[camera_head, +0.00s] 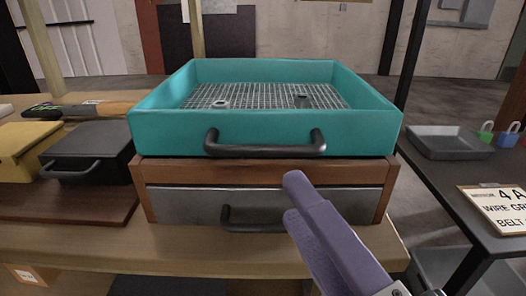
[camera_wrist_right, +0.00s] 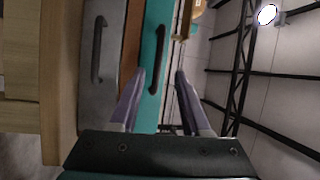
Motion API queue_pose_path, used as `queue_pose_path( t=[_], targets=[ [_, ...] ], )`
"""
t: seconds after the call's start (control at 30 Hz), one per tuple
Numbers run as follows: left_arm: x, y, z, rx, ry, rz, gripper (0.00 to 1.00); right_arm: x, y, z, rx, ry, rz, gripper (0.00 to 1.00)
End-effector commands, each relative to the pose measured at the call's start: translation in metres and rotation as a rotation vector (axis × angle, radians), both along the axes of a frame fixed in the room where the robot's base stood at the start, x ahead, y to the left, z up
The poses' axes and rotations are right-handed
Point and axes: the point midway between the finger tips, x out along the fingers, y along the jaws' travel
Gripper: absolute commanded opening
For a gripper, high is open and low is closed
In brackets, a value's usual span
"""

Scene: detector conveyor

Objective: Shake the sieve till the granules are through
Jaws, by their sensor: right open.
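The sieve (camera_head: 265,128) is a teal square tray with a wire mesh floor (camera_head: 262,92) and a dark front handle (camera_head: 265,150). It sits level on a wooden box. On the mesh lie a pale ring-like piece (camera_head: 221,102) and a small dark piece (camera_head: 303,98); I cannot make out loose granules. My right gripper (camera_head: 292,196), with purple fingers, is open and empty in front of the box, just below the sieve handle. In the right wrist view the sieve handle (camera_wrist_right: 156,60) appears between the open fingers (camera_wrist_right: 160,73), not gripped. My left gripper is out of view.
Under the sieve is a wooden box (camera_head: 265,172) with a grey drawer and dark handle (camera_head: 262,217). At left are a black lidded box (camera_head: 90,150) and a yellow box (camera_head: 30,140). At right, a dark table holds a grey tray (camera_head: 447,142), padlocks (camera_head: 508,134) and a sign (camera_head: 502,205).

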Motion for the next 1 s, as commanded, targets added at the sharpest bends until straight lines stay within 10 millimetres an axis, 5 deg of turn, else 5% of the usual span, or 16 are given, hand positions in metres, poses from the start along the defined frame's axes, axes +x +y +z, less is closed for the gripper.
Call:
queue_pose_path(
  t=[0.07,0.63,1.0],
  targets=[
    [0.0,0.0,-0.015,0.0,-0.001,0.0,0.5,0.001,-0.001,-0.011,0.045,-0.016,-0.008,0.47],
    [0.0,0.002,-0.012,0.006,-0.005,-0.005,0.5,0.08,0.031,0.009,0.064,-0.024,-0.011,0.47],
    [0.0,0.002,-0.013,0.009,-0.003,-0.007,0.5,0.089,0.035,0.01,0.062,-0.021,-0.012,0.47]
  ],
)
